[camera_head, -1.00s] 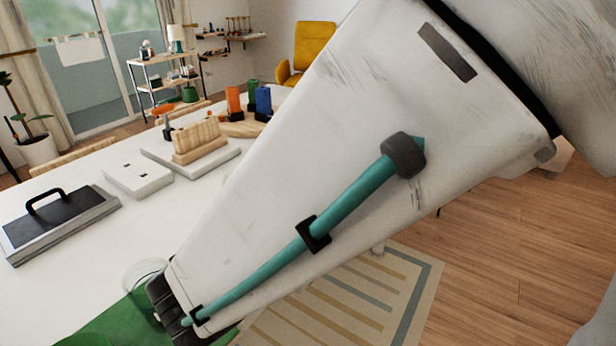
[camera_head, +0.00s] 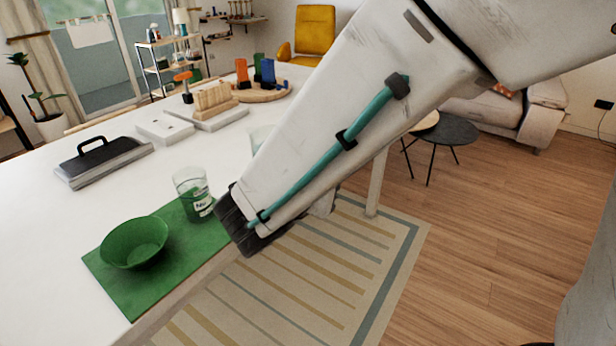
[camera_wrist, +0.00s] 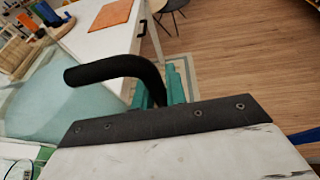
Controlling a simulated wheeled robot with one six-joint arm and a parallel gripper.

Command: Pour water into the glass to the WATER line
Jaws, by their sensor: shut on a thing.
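A clear glass (camera_head: 190,190) with a white label stands upright on a green mat (camera_head: 130,290) in the head view. The label's markings are too small to read surely, and I cannot tell the level inside. My gripper (camera_wrist: 165,88) has teal fingers shut at the black curved handle of a pale, see-through pitcher (camera_wrist: 60,110) in the wrist view. In the head view my arm hides the gripper, and only a pale piece of the pitcher (camera_head: 261,134) shows behind it. A clear rim, likely the glass (camera_wrist: 18,168), shows at the wrist view's lower left.
A green bowl (camera_head: 134,243) sits on the mat left of the glass. On the white table (camera_head: 60,240) are a black-handled grey block (camera_head: 103,162), a white plate (camera_head: 165,130), a wooden rack (camera_head: 214,98) and coloured holders (camera_head: 262,72). Bare table lies left of the mat.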

